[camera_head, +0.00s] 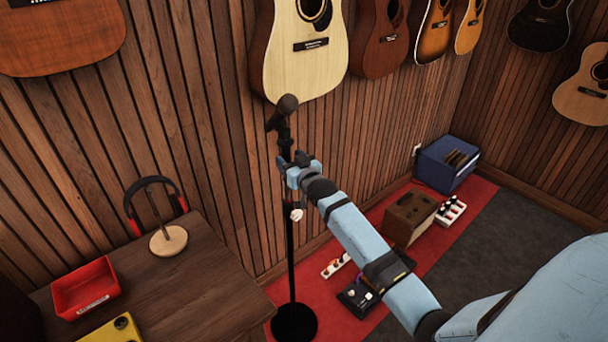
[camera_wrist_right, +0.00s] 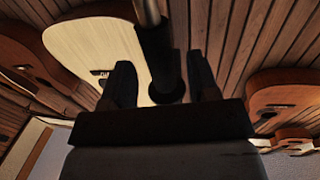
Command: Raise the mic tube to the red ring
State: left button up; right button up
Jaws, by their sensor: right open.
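A black microphone (camera_head: 285,106) sits tilted on top of an upright mic stand, whose thin tube (camera_head: 290,255) rises from a round black base (camera_head: 294,324). A small white knob (camera_head: 296,215) is on the stand's tube. My right gripper (camera_head: 289,165) is at the upper part of the stand, just below the microphone. In the right wrist view the open fingers (camera_wrist_right: 161,88) stand on either side of the dark mic tube (camera_wrist_right: 157,55), with gaps showing. My left gripper is not in view.
A wooden table (camera_head: 190,285) at the left holds a red tray (camera_head: 86,287), headphones (camera_head: 147,183) on a stand and a yellow item (camera_head: 115,330). Guitars hang on the slatted wall behind. Pedals (camera_head: 358,297), a brown amp (camera_head: 408,217) and a blue crate (camera_head: 446,165) are on the floor.

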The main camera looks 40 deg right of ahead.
jog(key=s+b, duration=0.1)
jog(key=s, duration=1)
jog(key=shift+a+b, duration=0.35)
jog(key=shift+a, duration=0.1)
jog(key=s+a+f+n+g+y, duration=0.2)
jog(key=s+a+f+g, duration=0.1)
jog(key=s+a+f, duration=0.8)
jog(key=s+a+f+n+g+y, duration=0.1)
jog(key=s+a+f+g, duration=0.3)
jog(key=s+a+f, duration=0.7)
jog(key=s+y, duration=0.1)
jog(key=s, duration=0.4)
jog(key=shift+s+a+n+y, duration=0.2)
jog(key=shift+s+n+y, duration=0.05)
jog(key=shift+n+y, duration=0.15)
jog(key=shift+d+f, duration=0.1)
jog(key=shift+d, duration=0.05)
